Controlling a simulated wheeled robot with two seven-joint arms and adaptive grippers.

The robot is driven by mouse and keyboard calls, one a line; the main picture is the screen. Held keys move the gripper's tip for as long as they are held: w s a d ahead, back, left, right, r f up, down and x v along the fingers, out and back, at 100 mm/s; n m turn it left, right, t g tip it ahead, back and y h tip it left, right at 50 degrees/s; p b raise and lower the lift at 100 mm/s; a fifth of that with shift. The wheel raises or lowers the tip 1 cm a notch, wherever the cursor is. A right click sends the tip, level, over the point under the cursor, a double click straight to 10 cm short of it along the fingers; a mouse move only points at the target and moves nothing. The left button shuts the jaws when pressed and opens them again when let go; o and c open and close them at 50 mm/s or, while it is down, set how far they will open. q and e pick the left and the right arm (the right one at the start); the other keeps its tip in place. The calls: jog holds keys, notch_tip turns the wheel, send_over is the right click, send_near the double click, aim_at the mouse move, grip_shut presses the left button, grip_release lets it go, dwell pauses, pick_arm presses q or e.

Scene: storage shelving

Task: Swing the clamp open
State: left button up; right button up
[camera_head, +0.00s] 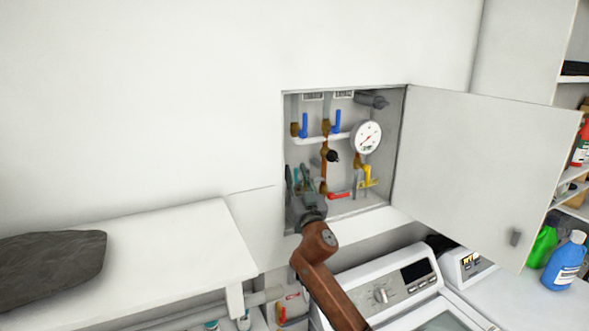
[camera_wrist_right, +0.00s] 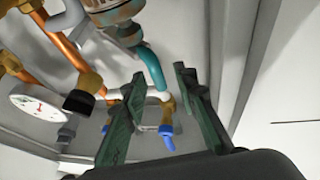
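In the wrist view, a curved teal lever (camera_wrist_right: 152,68) hangs from a metal pipe fitting (camera_wrist_right: 112,12). It is the part nearest my fingers; I cannot tell for certain that it is the clamp. My right gripper (camera_wrist_right: 158,76) is open, its two dark green fingers apart, with the lever seen between their tips. I cannot tell whether they touch it. In the head view, my right gripper (camera_head: 299,173) reaches into the lower left of the wall cabinet (camera_head: 345,89), hiding most of the fitting there. My left gripper is not in view.
The cabinet holds blue-handled valves (camera_head: 304,125), a gauge (camera_head: 367,137), a red lever (camera_head: 340,195) and a yellow valve (camera_head: 367,177). Its door (camera_head: 480,165) stands open to the right. A washing machine (camera_head: 385,285) is below; a white shelf (camera_head: 150,255) is at left.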

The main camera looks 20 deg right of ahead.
jog(key=shift+w+r, duration=0.15)
jog(key=shift+w, duration=0.25)
grip_shut()
dwell(0.4)
